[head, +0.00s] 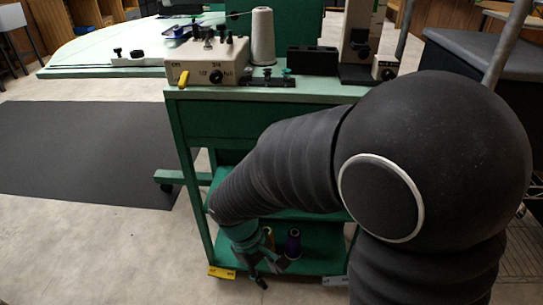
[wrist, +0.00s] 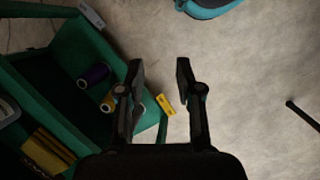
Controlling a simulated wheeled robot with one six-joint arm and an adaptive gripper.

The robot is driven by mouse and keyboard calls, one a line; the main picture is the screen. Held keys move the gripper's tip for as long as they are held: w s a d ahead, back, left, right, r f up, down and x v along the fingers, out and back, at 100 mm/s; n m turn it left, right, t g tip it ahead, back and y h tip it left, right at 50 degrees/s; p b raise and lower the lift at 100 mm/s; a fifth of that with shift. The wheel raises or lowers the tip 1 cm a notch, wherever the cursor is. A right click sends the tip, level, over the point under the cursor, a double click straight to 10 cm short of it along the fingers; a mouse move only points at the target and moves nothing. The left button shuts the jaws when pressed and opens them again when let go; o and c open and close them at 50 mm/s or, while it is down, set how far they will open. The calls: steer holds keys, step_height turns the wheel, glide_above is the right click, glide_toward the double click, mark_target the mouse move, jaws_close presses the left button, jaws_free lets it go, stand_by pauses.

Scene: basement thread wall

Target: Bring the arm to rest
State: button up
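My arm reaches forward and down from the right side of the head view. My gripper (head: 262,280) hangs low at the front of the green cart, near its bottom shelf. In the wrist view my gripper (wrist: 158,75) has its two dark fingers apart, with bare floor showing between them. It is open and holds nothing. The arm hides part of the cart's middle.
The green cart (head: 185,130) carries a control box (head: 207,62), a white thread cone (head: 263,37) and a microscope-like device (head: 362,40). A purple spool (head: 294,243) and a yellow spool (wrist: 108,103) are on the low shelf. A dark mat (head: 80,150) lies left.

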steer(key=s+d+r+m+t+y+p, duration=0.1)
steer(key=s+d+r+m+t+p, duration=0.1)
steer(key=d+r+m, duration=0.3)
steer(key=s+d+r+m+t+y+p, duration=0.2)
steer(key=d+r+m+t, duration=0.2)
steer(key=d+r, duration=0.8)
step_height(320, 180, up, 6)
steer(key=shift+s+r+m+t, duration=0.2)
steer(key=shift+s+m+t, duration=0.05)
steer(key=shift+m+t, duration=0.15)
